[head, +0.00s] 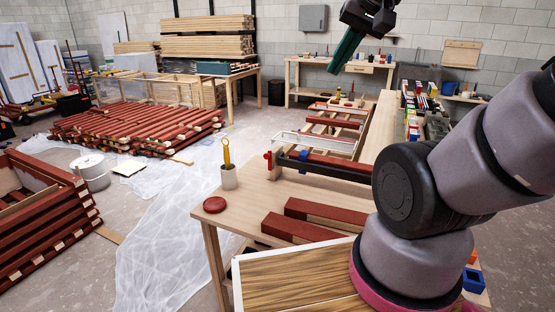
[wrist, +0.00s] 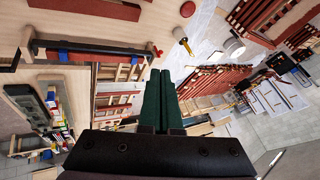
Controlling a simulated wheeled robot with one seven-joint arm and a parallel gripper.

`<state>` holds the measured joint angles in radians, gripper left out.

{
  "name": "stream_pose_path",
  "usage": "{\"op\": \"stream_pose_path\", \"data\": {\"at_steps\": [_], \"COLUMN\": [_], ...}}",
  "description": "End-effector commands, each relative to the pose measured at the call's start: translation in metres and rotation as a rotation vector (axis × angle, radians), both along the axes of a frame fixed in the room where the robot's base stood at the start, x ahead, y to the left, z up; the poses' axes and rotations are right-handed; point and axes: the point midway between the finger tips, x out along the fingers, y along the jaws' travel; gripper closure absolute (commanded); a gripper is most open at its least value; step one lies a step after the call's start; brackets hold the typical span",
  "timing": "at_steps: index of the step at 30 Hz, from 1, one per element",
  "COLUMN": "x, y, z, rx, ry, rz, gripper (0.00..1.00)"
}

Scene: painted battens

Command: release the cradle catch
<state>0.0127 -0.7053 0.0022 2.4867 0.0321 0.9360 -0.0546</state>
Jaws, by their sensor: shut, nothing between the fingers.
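A dark cradle bar (head: 325,166) lies across the workbench (head: 250,195) with a red batten along it. A blue piece (head: 303,161) sits on the bar, and a red knob (head: 268,158) is at its left end. I cannot tell which of these is the catch. In the wrist view the bar (wrist: 95,54) is at the upper left, with the red knob (wrist: 155,50) at its right end. My gripper (head: 334,69) is high above and beyond the bench, apart from the cradle. Its green fingers (wrist: 160,74) are together and empty.
Two red-topped battens (head: 330,212) lie at the front of the bench. A grey cup (head: 229,177) with a yellow-handled tool and a red disc (head: 215,205) stand at its left edge. A wire-like frame (head: 310,142) stands behind the cradle. Stacked red battens (head: 140,128) fill the floor at left.

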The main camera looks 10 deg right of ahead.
Motion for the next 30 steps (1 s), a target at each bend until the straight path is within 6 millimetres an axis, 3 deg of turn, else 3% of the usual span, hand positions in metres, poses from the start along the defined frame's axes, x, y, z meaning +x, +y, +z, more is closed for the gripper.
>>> {"op": "stream_pose_path", "data": {"at_steps": [9,18,26,30], "x": [0.060,0.136,0.210,0.247], "y": [0.033,0.052,0.041,0.021], "z": [-0.058,-0.121,-0.192,-0.242], "rx": [0.193,0.535,0.834,0.955], "ry": [0.270,0.343,0.220,0.097], "rz": [0.184,0.315,0.299,0.226], "gripper": [1.00,1.00,1.00,1.00]}}
